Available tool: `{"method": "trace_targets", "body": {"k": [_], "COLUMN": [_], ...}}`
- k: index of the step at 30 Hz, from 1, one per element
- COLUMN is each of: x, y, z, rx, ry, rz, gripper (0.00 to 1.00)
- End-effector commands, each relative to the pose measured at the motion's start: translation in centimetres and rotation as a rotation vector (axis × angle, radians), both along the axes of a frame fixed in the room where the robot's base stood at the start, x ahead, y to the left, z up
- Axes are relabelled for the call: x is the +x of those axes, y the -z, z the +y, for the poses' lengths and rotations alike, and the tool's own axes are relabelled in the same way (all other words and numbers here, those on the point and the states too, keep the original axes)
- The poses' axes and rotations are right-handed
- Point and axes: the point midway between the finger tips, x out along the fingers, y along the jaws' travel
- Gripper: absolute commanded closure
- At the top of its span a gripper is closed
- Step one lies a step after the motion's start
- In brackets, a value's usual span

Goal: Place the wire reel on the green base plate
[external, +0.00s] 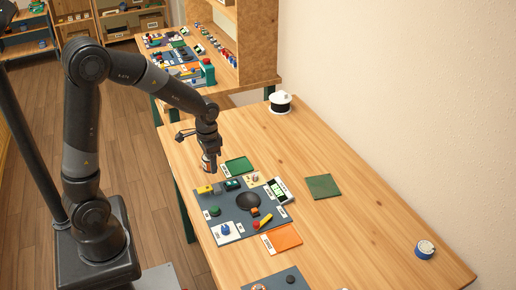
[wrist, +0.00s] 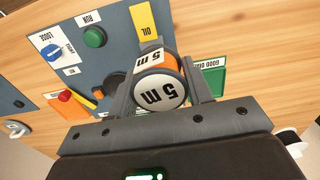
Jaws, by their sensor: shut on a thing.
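In the external view, my gripper (external: 209,168) holds the reel (external: 208,162) above the table, near the back-left corner of the grey panel. The green base plate (external: 323,186) looks like a flat dark green square on the bare table, right of the panel and well apart from the reel. The plate does not show in the wrist view. The fingers hide part of the reel.
The grey panel (external: 205,212) carries several buttons, a black dish (external: 249,201) and a screen device (external: 279,190). A green tray (external: 239,166) and an orange tray (external: 284,237) lie beside it.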

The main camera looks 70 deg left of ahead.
Motion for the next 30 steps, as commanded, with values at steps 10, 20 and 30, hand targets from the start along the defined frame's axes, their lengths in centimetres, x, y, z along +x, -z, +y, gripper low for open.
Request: {"method": "trace_targets", "body": {"k": [10,20,30], "x": [8.3,19.8,26.5], "y": [-1.4,-2.0,-1.8], "z": [-4.1,-12.8,-22.5], "rx": [0.0,-0.001,0.0], "ry": [0.061,0.148,0.215], "rz": [-0.001,-0.001,-0.001], "gripper": [0.79,0.79,0.79]}}
